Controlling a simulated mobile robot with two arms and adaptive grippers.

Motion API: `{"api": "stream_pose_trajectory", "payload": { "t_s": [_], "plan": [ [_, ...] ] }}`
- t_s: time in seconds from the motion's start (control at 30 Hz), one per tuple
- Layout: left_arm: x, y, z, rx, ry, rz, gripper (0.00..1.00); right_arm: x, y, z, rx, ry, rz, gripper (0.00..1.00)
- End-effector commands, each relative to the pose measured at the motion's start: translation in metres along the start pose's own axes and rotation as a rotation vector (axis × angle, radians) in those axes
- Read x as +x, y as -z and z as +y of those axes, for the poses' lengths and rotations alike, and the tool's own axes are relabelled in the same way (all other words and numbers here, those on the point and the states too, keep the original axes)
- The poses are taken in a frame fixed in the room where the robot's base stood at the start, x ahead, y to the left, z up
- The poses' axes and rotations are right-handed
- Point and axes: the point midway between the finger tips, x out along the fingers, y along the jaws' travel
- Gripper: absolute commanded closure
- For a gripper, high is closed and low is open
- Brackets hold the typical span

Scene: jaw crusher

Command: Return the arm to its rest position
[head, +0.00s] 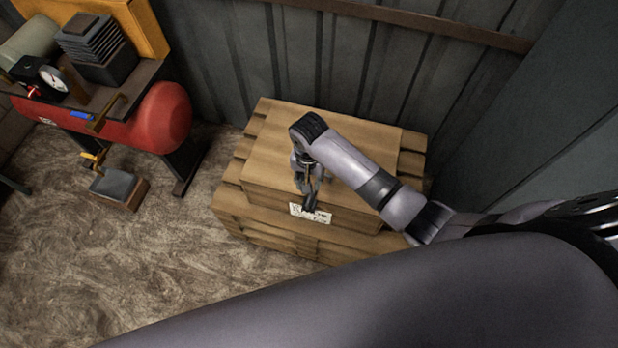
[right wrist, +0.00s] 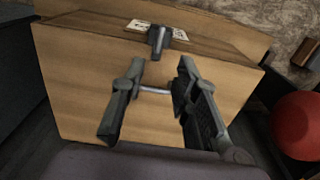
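My right arm reaches in from the right in the head view. Its gripper (head: 306,186) hangs over the front part of a wooden crate (head: 275,150), near a white paper label (head: 298,210). In the right wrist view the two fingers of the gripper (right wrist: 161,68) are spread apart, above the crate (right wrist: 75,75). A small dark grey tool-like piece (right wrist: 160,37) shows beyond the fingertips, by the label (right wrist: 140,25). A thin silver rod (right wrist: 155,90) shows between the fingers; I cannot tell whether it touches them. My left gripper is not in view.
A red tank (head: 160,115) with a gauge (head: 53,78) stands at the left. A corrugated wall (head: 235,50) rises close behind the crate. Open floor lies left of the crate.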

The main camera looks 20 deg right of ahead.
Motion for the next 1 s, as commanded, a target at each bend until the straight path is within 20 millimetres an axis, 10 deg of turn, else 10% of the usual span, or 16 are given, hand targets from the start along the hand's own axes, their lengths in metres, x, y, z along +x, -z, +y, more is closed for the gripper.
{"api": "stream_pose_trajectory", "payload": {
  "t_s": [0.67,1.0],
  "plan": [
    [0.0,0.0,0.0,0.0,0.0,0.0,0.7,-0.005,-0.001,0.0,-0.005,0.002,-0.001,0.72],
    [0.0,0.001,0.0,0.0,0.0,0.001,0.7,-0.028,-0.073,0.043,-0.347,0.15,0.053,0.72]
  ]
}}
